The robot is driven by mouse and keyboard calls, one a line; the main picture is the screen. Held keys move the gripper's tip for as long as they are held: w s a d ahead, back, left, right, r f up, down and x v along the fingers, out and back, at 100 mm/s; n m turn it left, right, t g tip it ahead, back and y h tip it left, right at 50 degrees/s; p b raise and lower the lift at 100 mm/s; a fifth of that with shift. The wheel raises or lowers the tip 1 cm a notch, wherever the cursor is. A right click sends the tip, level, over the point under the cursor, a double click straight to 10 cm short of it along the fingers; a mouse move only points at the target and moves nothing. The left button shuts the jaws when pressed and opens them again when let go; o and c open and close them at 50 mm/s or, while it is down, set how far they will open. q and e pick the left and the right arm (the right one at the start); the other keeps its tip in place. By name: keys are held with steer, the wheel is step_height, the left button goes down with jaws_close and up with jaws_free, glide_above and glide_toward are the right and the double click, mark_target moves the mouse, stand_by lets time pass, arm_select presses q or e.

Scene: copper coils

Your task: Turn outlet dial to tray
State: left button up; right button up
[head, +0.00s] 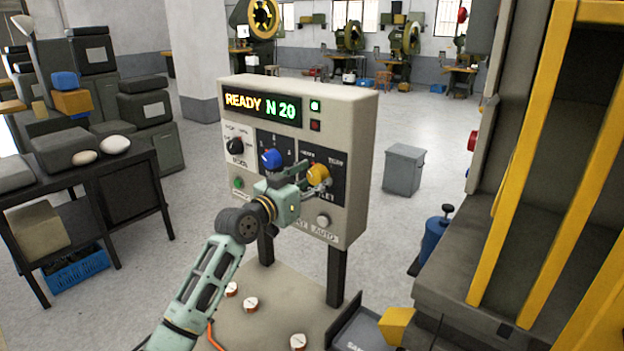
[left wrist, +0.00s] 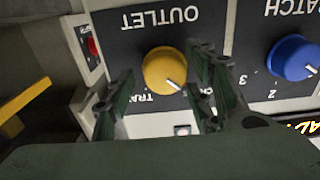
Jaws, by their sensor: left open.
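The outlet dial (head: 318,174) is a yellow round knob on the right of the grey control panel (head: 347,130). In the left wrist view, the yellow dial (left wrist: 163,68) appears upside down under the OUTLET lettering. Its white pointer slants to the lower right there, towards a partly hidden label beginning with C. The partly hidden tray label (left wrist: 158,97) is at the dial's lower left. My left gripper (head: 302,180) is open at the dial. In the left wrist view its fingers (left wrist: 160,62) stand on either side of the dial; contact cannot be told. My right gripper is not in view.
A blue knob (head: 271,158) and a black knob (head: 236,146) are left of the dial. The display (head: 262,106) reads READY N 20. Round buttons (head: 323,220) sit below. A yellow-framed machine (head: 530,165) stands at the right, beside a grey bin (head: 403,170).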

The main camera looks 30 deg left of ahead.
arm_select(q)
steer(key=shift+c, duration=0.2)
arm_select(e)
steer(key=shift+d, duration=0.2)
arm_select(q)
steer(key=shift+c, duration=1)
steer(key=shift+f, duration=0.1)
steer(key=c, duration=0.8)
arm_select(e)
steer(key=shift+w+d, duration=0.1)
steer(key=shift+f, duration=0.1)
